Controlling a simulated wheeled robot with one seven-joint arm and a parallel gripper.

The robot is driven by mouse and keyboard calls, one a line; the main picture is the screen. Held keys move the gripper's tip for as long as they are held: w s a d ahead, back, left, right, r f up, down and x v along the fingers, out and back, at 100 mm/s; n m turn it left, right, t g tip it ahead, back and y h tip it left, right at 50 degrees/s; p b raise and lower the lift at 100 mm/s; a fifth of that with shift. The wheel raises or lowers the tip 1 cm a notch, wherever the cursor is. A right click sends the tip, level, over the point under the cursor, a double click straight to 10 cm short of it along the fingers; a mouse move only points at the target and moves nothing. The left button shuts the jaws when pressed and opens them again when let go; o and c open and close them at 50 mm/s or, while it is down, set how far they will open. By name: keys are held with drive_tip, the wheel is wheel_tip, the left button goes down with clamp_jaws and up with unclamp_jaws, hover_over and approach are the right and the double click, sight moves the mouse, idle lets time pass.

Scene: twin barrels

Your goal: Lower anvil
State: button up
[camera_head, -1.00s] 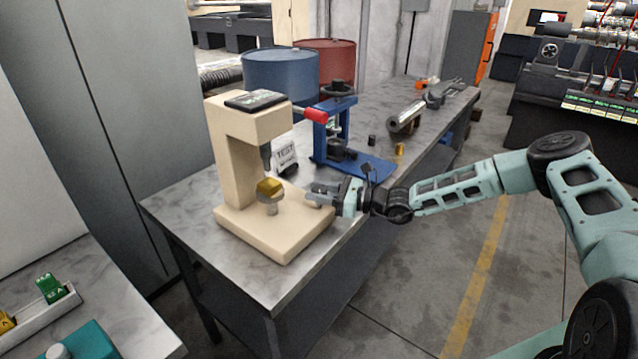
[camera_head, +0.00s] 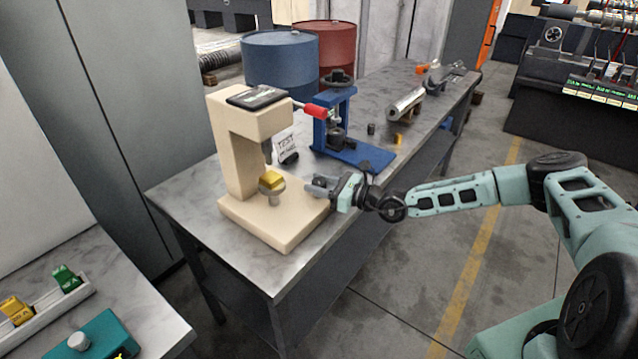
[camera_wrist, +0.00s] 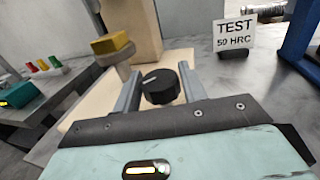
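The cream hardness tester (camera_head: 222,140) stands on the near end of the marble-topped bench. Its anvil (camera_head: 274,197) is a grey post and disc bearing a yellow block (camera_head: 272,181), below the dark indenter (camera_head: 267,152). The yellow block (camera_wrist: 112,43) and anvil (camera_wrist: 124,68) also show at upper left in the wrist view. A black knob with a white mark (camera_wrist: 161,86) sits between the two fingers of my gripper (camera_wrist: 160,92). The fingers are apart and straddle the knob; firm contact is not clear. In the head view my gripper (camera_head: 319,188) is at the tester base's right side.
A blue press (camera_head: 335,125) with a red handle stands behind the tester. A "TEST 50 HRC" block (camera_wrist: 234,38) sits between them. Blue (camera_head: 280,62) and red barrels (camera_head: 325,45) stand behind the bench. A side table (camera_head: 150,310) is at lower left.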

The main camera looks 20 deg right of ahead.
drive_tip(key=shift+o, duration=1)
drive_tip(key=b+v, duration=0.4)
drive_tip(key=v, duration=1.3)
drive_tip(key=shift+s, duration=0.25)
drive_tip(key=shift+d, duration=0.15)
